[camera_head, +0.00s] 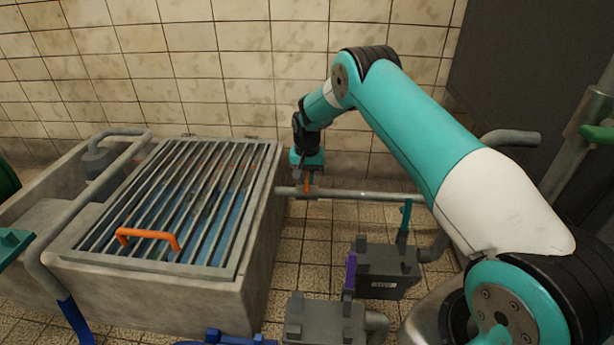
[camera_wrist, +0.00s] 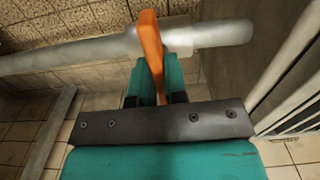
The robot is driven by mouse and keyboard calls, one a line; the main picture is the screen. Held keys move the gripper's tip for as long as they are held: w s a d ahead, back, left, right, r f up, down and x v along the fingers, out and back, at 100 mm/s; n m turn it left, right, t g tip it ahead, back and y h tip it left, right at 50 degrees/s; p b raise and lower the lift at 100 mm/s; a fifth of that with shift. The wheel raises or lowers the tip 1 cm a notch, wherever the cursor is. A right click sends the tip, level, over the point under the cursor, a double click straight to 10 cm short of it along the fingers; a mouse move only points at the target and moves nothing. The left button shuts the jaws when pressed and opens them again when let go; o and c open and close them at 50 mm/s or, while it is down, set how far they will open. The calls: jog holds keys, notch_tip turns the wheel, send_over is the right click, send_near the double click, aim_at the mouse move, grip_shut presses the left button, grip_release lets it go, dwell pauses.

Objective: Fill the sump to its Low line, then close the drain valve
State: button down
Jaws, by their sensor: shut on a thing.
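The sump (camera_head: 190,297) is a concrete tank at the left in the head view, covered by a grey bar grate with an orange handle (camera_head: 148,236). Blue water (camera_head: 208,205) shows between the bars; no level line can be made out. A grey pipe (camera_head: 365,194) runs from the sump's right side. An orange lever (camera_wrist: 149,40) stands on this pipe, probably the drain valve's; it also shows small in the head view (camera_head: 307,184). My gripper (camera_wrist: 155,80) is shut on the orange lever, with teal fingers on either side of it.
Grey pump boxes stand on the tiled floor, one with a teal lever (camera_head: 405,220) and one with a purple lever (camera_head: 350,271). A grey pipe with a blue end (camera_head: 75,318) bends over the sump's left side. A tiled wall stands close behind.

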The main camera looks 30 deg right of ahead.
aim_at(307, 176)
jog(key=shift+r+n+p, duration=0.2)
jog(key=shift+n+p, duration=0.6)
jog(key=shift+n, duration=0.1)
jog(key=shift+f+n, duration=0.2)
jog(key=shift+n, duration=0.3)
jog(key=c, duration=1.2)
grip_release()
jog(key=shift+o, duration=0.2)
notch_tip(307, 176, up, 17)
jog(key=p, duration=0.7)
jog(key=shift+r, duration=0.2)
